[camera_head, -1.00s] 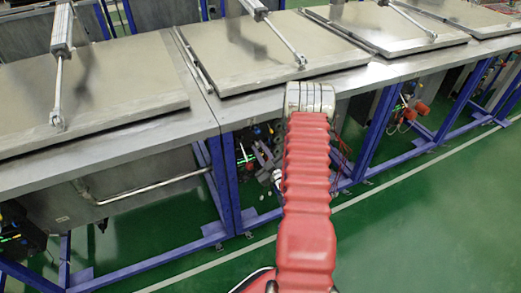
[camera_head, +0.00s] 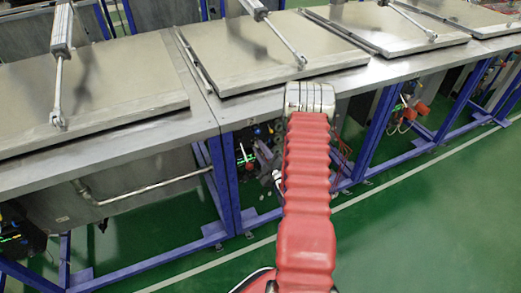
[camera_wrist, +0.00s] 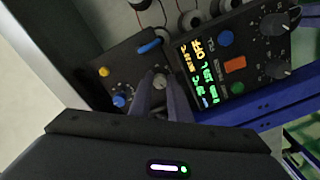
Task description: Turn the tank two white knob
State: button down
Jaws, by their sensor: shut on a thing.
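The white knob (camera_wrist: 159,81) is a small pale round knob on a dark control panel (camera_wrist: 118,70) in the wrist view. My gripper (camera_wrist: 160,78) has its two grey fingers on either side of the knob and is shut on it. The fingers hide part of the knob's sides. In the head view, the panel area under the second tank's lid (camera_head: 245,50) is mostly hidden behind my red-sleeved arm, and the knob cannot be made out.
A blue knob (camera_wrist: 120,101), a yellow knob (camera_wrist: 104,72) and a blue handle (camera_wrist: 150,47) are close by. A lit display unit (camera_wrist: 225,60) with black dials stands at the right. Blue frame legs (camera_head: 222,185) flank the space under the tanks. Green floor (camera_head: 430,220) lies clear.

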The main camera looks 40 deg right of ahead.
jog(key=shift+s+f, duration=0.1)
jog(key=shift+f, duration=0.15)
jog(key=c, duration=2)
grip_release()
jog(key=o, duration=0.3)
jog(key=shift+r, duration=0.15)
jog(key=shift+o, duration=0.2)
jog(key=v, duration=1.3)
jog(key=shift+s+a, duration=0.2)
jog(key=shift+s, duration=0.1)
